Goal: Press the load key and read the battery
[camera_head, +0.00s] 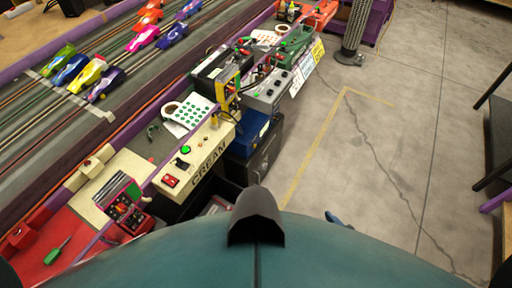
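A cream box (202,167) lettered "CREAM" stands on the bench beside the race track. A green round button (186,150) and a red rocker switch (171,181) are on its top. A yellow meter (229,89) stands upright behind it. A grey box (267,91) with knobs and a green button stands further back, near dark units with red terminals. A blue box (251,134) sits beside the yellow meter. I cannot tell which of these is the battery or which control is the load key.
Several toy cars (84,73) sit on the grooved track (50,118). A white sheet with green dots (188,116) and a tape roll lie on the bench. A red mat (70,235) holds a green screwdriver (57,251). The concrete floor (380,140) to the right is mostly clear.

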